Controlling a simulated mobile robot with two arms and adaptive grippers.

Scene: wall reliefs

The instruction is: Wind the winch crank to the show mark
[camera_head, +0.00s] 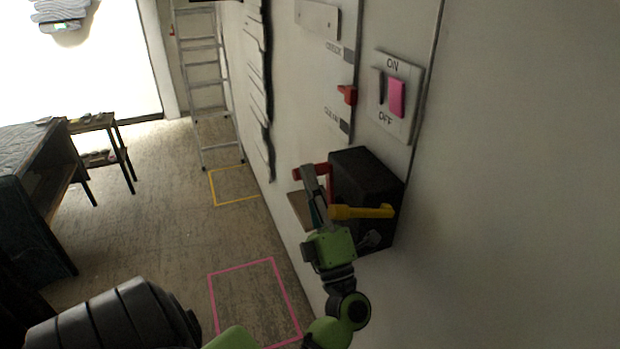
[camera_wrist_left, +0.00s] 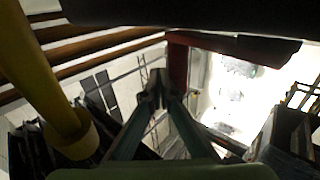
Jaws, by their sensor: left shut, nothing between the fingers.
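The black winch box (camera_head: 365,190) is fixed to the wall at centre right. A yellow crank-like bar (camera_head: 360,212) lies across its near side and shows large at the left of the wrist view (camera_wrist_left: 35,70). A red bar (camera_head: 318,169) sticks out from the box's far side, and a red upright part shows in the wrist view (camera_wrist_left: 178,70). My left gripper (camera_head: 308,178) is shut and empty, beside the box, its fingertips close to the red bar. I cannot tell whether they touch. My right gripper is out of view.
A white ON/OFF plate with a pink switch (camera_head: 396,97) is above the box. A ladder (camera_head: 205,85) leans at the back. A small brown board (camera_head: 305,210) is behind my gripper. Pink (camera_head: 244,268) and yellow (camera_head: 212,188) outlines mark the floor. Tables stand at left.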

